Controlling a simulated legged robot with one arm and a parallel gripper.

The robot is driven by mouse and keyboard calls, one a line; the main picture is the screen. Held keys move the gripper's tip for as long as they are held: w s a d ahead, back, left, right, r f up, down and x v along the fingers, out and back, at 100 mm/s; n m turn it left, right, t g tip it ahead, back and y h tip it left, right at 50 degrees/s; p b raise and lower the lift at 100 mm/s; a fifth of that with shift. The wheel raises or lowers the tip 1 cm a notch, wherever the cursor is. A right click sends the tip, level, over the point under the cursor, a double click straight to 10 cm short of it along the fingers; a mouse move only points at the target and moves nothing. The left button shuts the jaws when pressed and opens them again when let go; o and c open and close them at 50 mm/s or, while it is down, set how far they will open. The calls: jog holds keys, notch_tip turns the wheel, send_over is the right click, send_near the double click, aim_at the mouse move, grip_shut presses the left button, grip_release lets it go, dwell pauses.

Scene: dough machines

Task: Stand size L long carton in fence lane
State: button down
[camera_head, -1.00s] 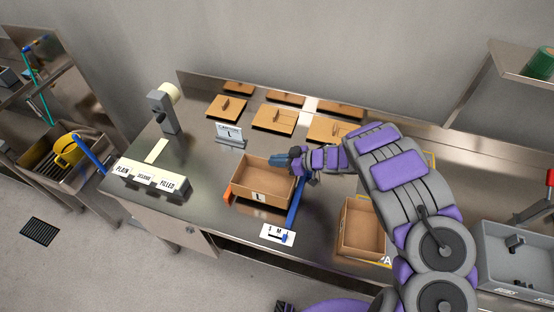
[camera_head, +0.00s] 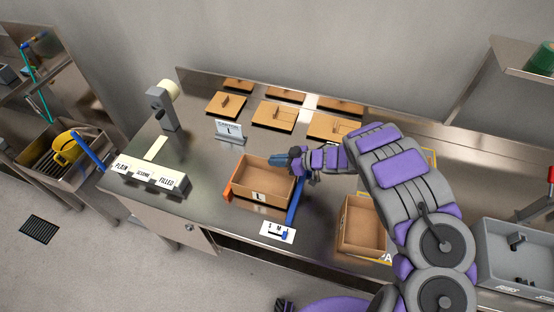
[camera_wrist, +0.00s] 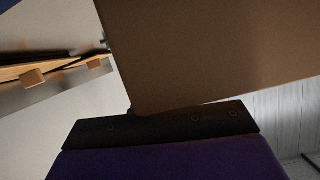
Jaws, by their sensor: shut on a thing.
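The open cardboard carton marked L (camera_head: 259,197) sits upright on the steel counter, between an orange fence piece (camera_head: 227,191) at its left and a blue fence bar (camera_head: 294,206) at its right. My gripper (camera_head: 280,160) is at the carton's back right corner, shut on its wall. In the wrist view a brown carton panel (camera_wrist: 220,50) fills the upper right, close against the dark gripper edge (camera_wrist: 160,125). The fingertips are partly hidden. A small sign marked L (camera_head: 229,132) stands behind the carton.
A second open carton (camera_head: 362,226) stands to the right, below my arm. Several flat lids (camera_head: 273,116) lie at the back. A label block (camera_head: 149,177) and tape dispenser (camera_head: 163,108) stand left. An S M size plate (camera_head: 277,232) is in front. A grey bin (camera_head: 516,262) is far right.

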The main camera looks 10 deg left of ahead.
jog(key=shift+f+b, duration=0.3)
jog(key=shift+f, duration=0.25)
dwell(0.4)
jog(key=c, duration=1.2)
grip_release()
jog(key=shift+o, duration=0.2)
jog(key=shift+d, duration=0.1)
jog(key=p+v, duration=0.1)
jog(key=v, duration=1.6)
jog(key=shift+w+d, duration=0.1)
jog(key=shift+d, duration=0.05)
